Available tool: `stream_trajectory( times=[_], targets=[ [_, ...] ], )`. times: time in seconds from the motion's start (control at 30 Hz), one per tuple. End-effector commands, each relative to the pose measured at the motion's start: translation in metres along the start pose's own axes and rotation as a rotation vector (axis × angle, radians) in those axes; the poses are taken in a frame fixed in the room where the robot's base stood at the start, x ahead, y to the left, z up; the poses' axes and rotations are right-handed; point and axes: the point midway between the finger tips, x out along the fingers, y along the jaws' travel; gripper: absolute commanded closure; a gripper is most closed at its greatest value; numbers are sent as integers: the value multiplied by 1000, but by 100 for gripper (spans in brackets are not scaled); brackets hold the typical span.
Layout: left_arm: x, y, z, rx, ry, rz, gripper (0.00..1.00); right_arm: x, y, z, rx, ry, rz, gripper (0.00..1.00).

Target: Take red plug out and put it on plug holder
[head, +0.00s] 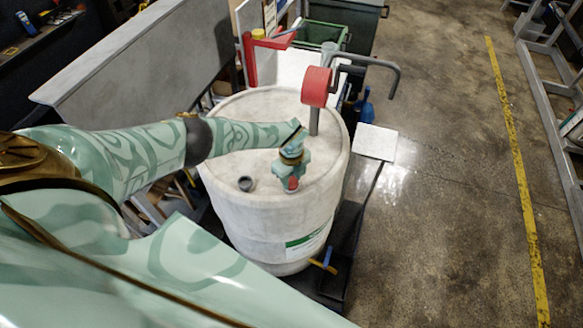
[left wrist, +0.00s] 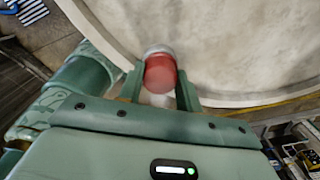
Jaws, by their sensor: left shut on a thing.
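The red plug (head: 292,184) is at the front right of the white drum's (head: 255,235) top. My left gripper (head: 290,178) reaches down over the drum from the left and is shut on it. In the left wrist view the red plug (left wrist: 161,74) sits between the two fingers of the left gripper (left wrist: 160,84), with a pale rim at its far end. I cannot tell whether the plug is still in its opening or just above it. A small white square plate (head: 375,142) is right of the drum; I cannot tell if it is the plug holder. My right gripper is not in view.
A grey pump with a red round body (head: 316,87) and a crank handle (head: 388,68) stands on the drum behind my gripper. A dark round opening (head: 246,183) is left of the plug. A grey panel (head: 135,65) stands behind. The floor at right (head: 440,180) is clear.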

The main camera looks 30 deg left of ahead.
Motion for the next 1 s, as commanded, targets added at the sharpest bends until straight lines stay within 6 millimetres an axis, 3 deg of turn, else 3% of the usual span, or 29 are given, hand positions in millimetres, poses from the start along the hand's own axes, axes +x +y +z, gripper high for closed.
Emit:
stream_trajectory(
  times=[0.4,0.77,1.0],
  targets=[
    [-2,0,0,-431,0,1,93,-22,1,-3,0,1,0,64],
    [-1,0,0,-484,0,1,93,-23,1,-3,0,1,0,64],
    [-2,1,-1,-839,-1,2,93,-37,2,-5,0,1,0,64]
  ],
)
